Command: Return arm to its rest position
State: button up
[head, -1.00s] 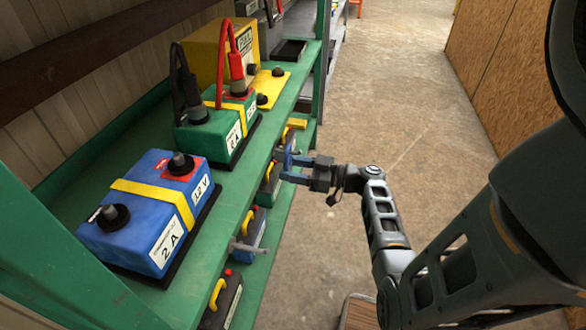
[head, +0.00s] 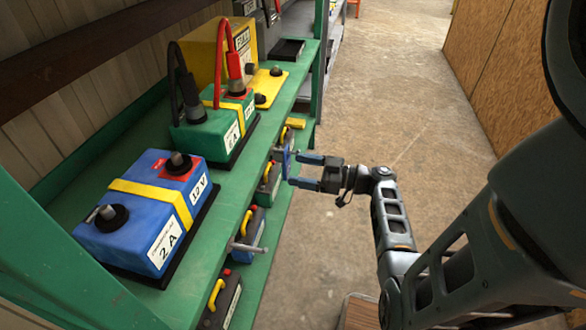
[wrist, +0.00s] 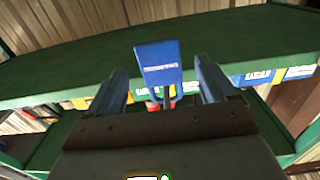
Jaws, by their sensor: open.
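My gripper (head: 293,169) is in the middle of the head view, beside the front edge of the green shelf (head: 150,283). Its two blue fingers are apart and nothing is held between them. A small blue plate (head: 285,162) stands at the shelf's edge, just left of the fingertips. The wrist view shows this blue plate (wrist: 158,60) upright, with a small pale label, lined up with the space between the fingers. My arm reaches in from the right of the head view, over the aisle.
A blue battery (head: 150,213), a green battery (head: 212,127) with red and black clamps, and a yellow charger (head: 205,55) stand on the shelf. More batteries (head: 250,232) are on the level below. The concrete aisle (head: 400,90) is open up to the wooden panels (head: 510,70).

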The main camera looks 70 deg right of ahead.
jog(key=shift+s, duration=2.35)
jog(key=w+a+f+m+g+p, duration=0.25)
jog(key=a+f+g, duration=0.35)
jog(key=a, duration=0.6)
jog(key=s+a+m+g+h+p, duration=0.1)
jog(key=s+a+g+h+p, duration=0.3)
jog(key=a, duration=0.7)
jog(key=s+a+r+n+t+y+p, duration=0.1)
jog(key=s+a+r+t, duration=0.1)
jog(key=r, duration=0.9)
jog(key=s+a+r+t+y+p, duration=0.1)
jog(key=s+a+r, duration=0.3)
jog(key=r, duration=0.6)
jog(key=s+a+r+n+t+p, duration=0.1)
jog(key=s+a+r+t+p, duration=0.2)
jog(key=a+r, duration=0.4)
notch_tip(320, 180, up, 5)
jog(key=shift+f+n+t+y, duration=0.15)
jog(key=shift+n+t+y, duration=0.25)
jog(key=shift+t, duration=0.1)
jog(key=shift+s, duration=0.1)
